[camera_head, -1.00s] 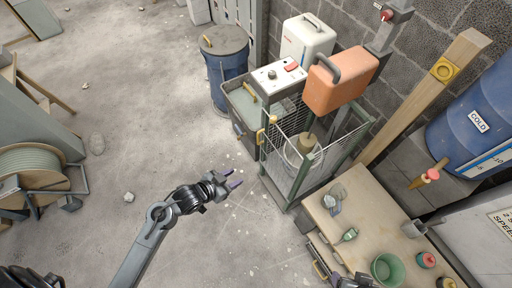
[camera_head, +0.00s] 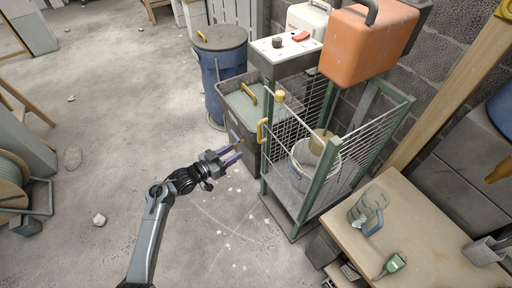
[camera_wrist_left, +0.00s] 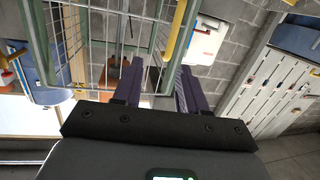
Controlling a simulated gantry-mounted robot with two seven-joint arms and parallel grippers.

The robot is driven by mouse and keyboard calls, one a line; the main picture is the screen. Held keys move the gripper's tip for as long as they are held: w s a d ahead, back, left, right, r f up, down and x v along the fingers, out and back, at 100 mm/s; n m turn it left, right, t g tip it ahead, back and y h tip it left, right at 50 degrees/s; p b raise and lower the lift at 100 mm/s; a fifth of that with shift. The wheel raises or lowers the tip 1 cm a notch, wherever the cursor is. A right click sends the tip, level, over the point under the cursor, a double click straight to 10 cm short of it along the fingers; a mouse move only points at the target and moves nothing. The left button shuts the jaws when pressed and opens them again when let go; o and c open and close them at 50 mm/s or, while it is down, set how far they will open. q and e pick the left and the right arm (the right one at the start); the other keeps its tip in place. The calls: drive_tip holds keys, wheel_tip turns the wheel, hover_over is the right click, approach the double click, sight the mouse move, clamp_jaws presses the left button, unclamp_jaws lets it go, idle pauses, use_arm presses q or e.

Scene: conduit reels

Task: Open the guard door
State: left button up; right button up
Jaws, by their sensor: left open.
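The guard door is the wire mesh panel (camera_head: 287,134) in a green frame on the front of the cage. It looks closed in the head view. Its yellow handle (camera_head: 262,131) is on the left edge. My left gripper (camera_head: 240,151) is open and empty, a short way left of and below the handle, apart from it. In the left wrist view the gripper's purple fingers (camera_wrist_left: 160,66) point toward the green frame and mesh (camera_wrist_left: 75,35), and a yellow bar (camera_wrist_left: 180,28), likely the handle, shows beyond the right finger. My right gripper is out of view.
Inside the cage is a white bucket (camera_head: 315,166). A grey bin (camera_head: 240,112) and blue drum (camera_head: 221,75) stand left of it. An orange canister (camera_head: 366,43) is above. A workbench (camera_head: 420,228) stands right.

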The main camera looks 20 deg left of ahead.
sight(258, 131)
use_arm(q)
drive_tip(key=shift+t, duration=0.6)
drive_tip(key=b+x, duration=0.3)
drive_tip(key=x, duration=0.1)
drive_tip(key=a+b+x, duration=0.1)
drive_tip(key=b+x, duration=0.3)
drive_tip(key=a+b+x, duration=0.1)
drive_tip(key=b+x, duration=0.2)
drive_tip(key=x, duration=0.2)
drive_tip(key=shift+w+f, duration=0.35)
drive_tip(key=shift+f, duration=0.05)
drive_tip(key=shift+w+d+r+b, duration=0.1)
drive_tip(key=shift+w+d+b, duration=0.15)
drive_tip(key=shift+w+b, duration=0.25)
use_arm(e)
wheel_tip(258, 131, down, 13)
use_arm(q)
clamp_jaws()
